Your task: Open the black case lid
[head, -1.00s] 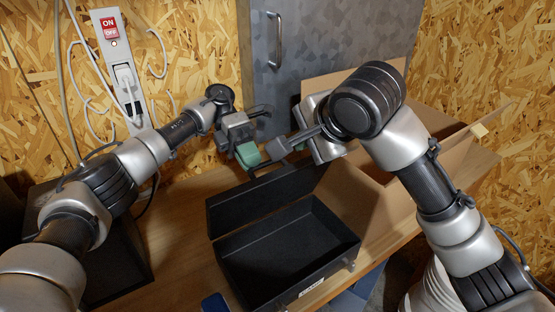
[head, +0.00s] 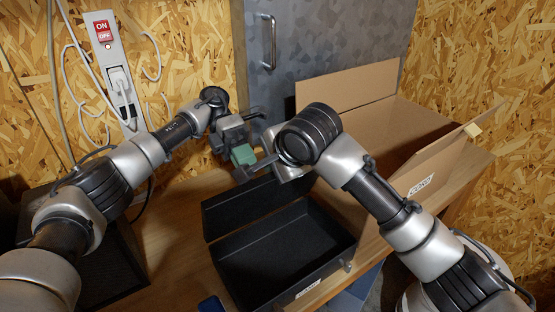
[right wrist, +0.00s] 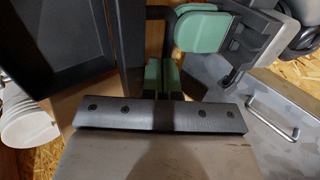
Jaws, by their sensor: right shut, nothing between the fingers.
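The black case (head: 290,243) sits open on the wooden bench, its inside empty. Its lid (head: 236,207) stands raised along the back side. My right gripper (head: 242,174) is at the top of the lid, partly hidden by its own arm. In the right wrist view its green-padded fingers (right wrist: 161,76) are together with nothing between them, close beside the dark lid edge (right wrist: 130,45). My left gripper (head: 243,152) is just behind the lid and very near the right one. A green pad of it shows in the right wrist view (right wrist: 203,31); its opening is unclear.
A large open cardboard box (head: 370,125) stands to the right of the case, behind my right arm. A grey metal door (head: 335,45) with a handle is behind. A power strip (head: 115,80) with cables hangs on the left wall. A blue item (head: 211,304) lies at the front.

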